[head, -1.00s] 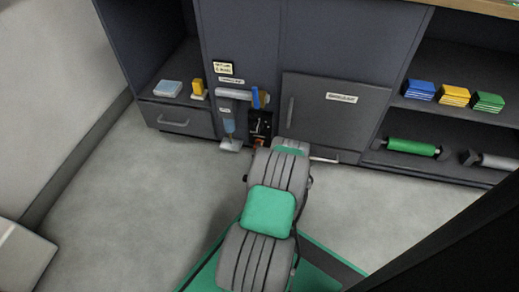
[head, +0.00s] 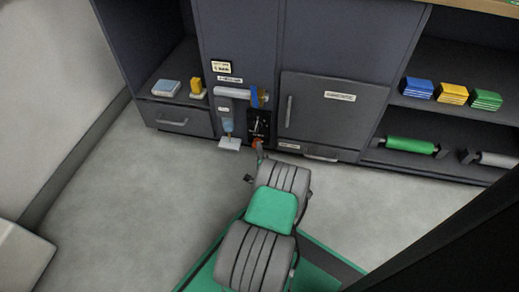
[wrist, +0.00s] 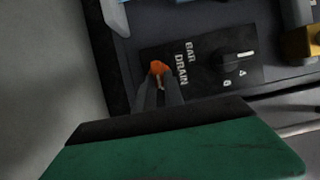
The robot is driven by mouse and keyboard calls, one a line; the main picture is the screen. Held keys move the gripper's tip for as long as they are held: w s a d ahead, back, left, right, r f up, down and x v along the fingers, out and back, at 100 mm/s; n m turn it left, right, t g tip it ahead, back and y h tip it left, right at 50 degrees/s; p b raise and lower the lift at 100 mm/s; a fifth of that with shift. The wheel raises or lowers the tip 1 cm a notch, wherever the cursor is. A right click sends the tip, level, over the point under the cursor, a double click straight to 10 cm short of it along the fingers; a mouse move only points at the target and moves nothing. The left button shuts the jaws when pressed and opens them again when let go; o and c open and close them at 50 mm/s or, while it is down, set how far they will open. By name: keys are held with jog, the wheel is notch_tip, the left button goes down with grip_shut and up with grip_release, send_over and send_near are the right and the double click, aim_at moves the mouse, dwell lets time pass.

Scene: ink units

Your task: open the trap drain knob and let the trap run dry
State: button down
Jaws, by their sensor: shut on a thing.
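The orange drain knob (wrist: 157,67) sits on a dark panel (wrist: 202,78) beside the printed word DRAIN in the wrist view. My gripper (wrist: 160,80) is shut on the knob, its two grey fingers narrowing onto it and hiding part of it. In the head view my gripper (head: 258,146) is at the lower end of the small black panel (head: 260,122), where a bit of orange shows. The trap bowl (head: 227,125), pale blue, hangs left of the panel above a white block (head: 230,143). Its liquid level is too small to tell.
A gauge (wrist: 230,60) marked BAR is beside the knob. A light pipe (head: 232,93) with a blue and tan fitting (head: 263,96) is above. A closed cabinet door (head: 333,112) is to the right and a drawer (head: 178,119) to the left. The floor is clear.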

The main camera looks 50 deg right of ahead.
jog(key=shift+w, duration=0.1)
jog(key=c, duration=1.6)
grip_release()
jog(key=shift+w+a, duration=0.1)
jog(key=shift+o, duration=0.8)
jog(key=shift+s, duration=0.2)
